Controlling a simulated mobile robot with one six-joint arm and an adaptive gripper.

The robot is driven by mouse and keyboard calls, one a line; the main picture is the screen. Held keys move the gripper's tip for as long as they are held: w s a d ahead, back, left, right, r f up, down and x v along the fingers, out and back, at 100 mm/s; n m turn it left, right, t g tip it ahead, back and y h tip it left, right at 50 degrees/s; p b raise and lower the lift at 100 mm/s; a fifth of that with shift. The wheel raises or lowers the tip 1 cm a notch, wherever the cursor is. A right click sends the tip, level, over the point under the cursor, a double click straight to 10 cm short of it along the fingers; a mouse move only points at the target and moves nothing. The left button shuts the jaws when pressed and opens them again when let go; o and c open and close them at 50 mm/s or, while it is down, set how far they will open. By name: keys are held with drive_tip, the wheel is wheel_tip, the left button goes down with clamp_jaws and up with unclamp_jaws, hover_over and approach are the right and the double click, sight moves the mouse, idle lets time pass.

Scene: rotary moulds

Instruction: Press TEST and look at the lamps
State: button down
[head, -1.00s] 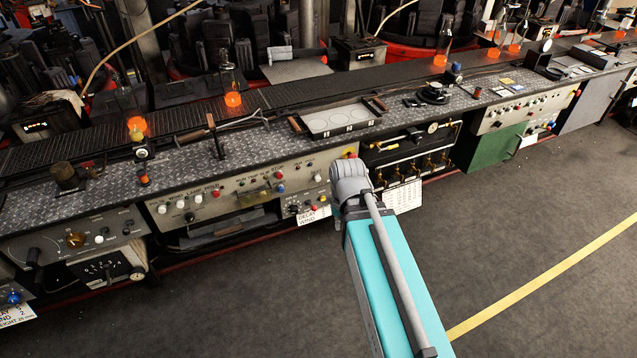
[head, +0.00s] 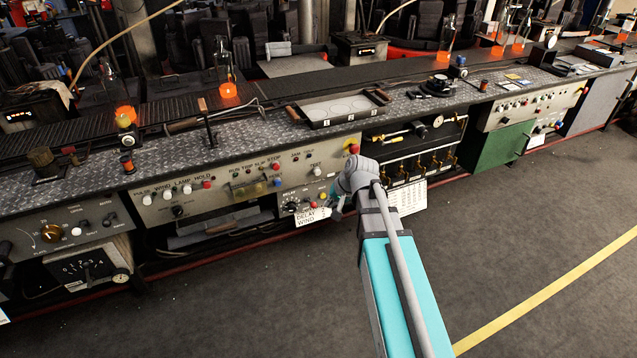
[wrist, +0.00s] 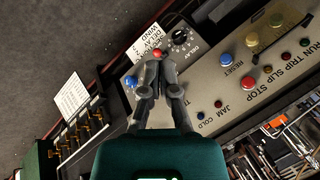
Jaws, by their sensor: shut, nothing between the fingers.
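My gripper (wrist: 158,68) is shut and empty in the wrist view, with its fingertips over the panel close to a red button (wrist: 157,52). I cannot tell whether they touch it. A blue button (wrist: 131,81) sits left of the fingers, its label partly hidden by them.
The DELAY knob (wrist: 180,37) and a white card (wrist: 147,45) are near the fingertips. Larger RESET (wrist: 252,40) and yellow (wrist: 249,61) buttons stand to the right. Open floor (head: 500,240) lies in front.

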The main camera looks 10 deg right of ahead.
sight(317, 172)
drive_tip(key=w+d+f+m+t+y+b, duration=0.1)
drive_tip(key=w+d+f+m+t+b, duration=0.2)
drive_tip(key=w+f+b, duration=0.3)
drive_tip(key=w+d+m+b, duration=0.1)
drive_tip(key=w+b, duration=0.3)
drive_tip(key=w, duration=0.1)
drive_tip(key=shift+f+t+y, duration=0.3)
drive_tip(key=shift+f+t, duration=0.1)
drive_tip(key=shift+w+a, duration=0.1)
drive_tip(key=w+a, duration=0.2)
drive_tip(key=w, duration=0.6)
drive_tip(key=shift+w, duration=0.2)
